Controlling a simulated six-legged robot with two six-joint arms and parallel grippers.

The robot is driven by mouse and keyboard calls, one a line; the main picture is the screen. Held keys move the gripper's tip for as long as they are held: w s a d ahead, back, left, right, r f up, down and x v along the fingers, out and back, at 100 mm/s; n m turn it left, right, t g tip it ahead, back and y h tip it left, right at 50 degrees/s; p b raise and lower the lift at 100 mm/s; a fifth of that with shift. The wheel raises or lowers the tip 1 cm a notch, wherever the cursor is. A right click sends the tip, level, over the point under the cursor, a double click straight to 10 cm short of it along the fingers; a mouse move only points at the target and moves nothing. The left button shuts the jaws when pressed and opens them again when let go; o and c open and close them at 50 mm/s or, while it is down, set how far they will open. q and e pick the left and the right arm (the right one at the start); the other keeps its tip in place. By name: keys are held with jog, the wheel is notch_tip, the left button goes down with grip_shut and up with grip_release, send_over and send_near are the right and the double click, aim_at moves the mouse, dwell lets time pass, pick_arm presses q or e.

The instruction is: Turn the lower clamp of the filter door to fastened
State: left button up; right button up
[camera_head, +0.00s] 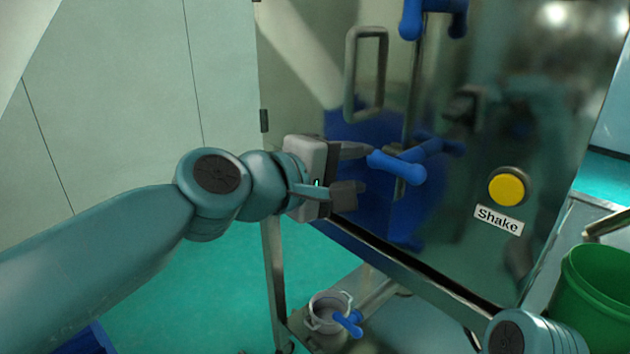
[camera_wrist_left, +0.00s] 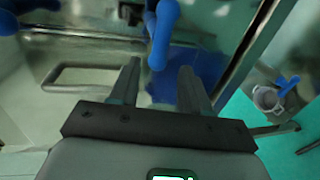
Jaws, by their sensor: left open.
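The lower clamp (camera_head: 398,167) of the filter door is a blue handle with rounded ends on the door's metal edge. In the head view it slants, its near knob pointing toward the lower right. My left gripper (camera_head: 364,168) is open just left of the clamp, its fingers pointing at it. In the left wrist view the clamp (camera_wrist_left: 159,38) lies ahead of the open left gripper (camera_wrist_left: 159,75), its near end lined up with the gap between the fingertips. Nothing is gripped. Whether a finger touches the clamp I cannot tell. My right gripper is out of view.
An upper blue clamp (camera_head: 433,20) sits at the top edge. A metal door handle (camera_head: 366,72) is left of it. A yellow button (camera_head: 506,188) labelled "Shake" is to the right. A small pot (camera_head: 328,312) stands below, and a green bucket (camera_head: 597,290) is at the right.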

pick_arm(q)
jog(key=v, duration=0.8)
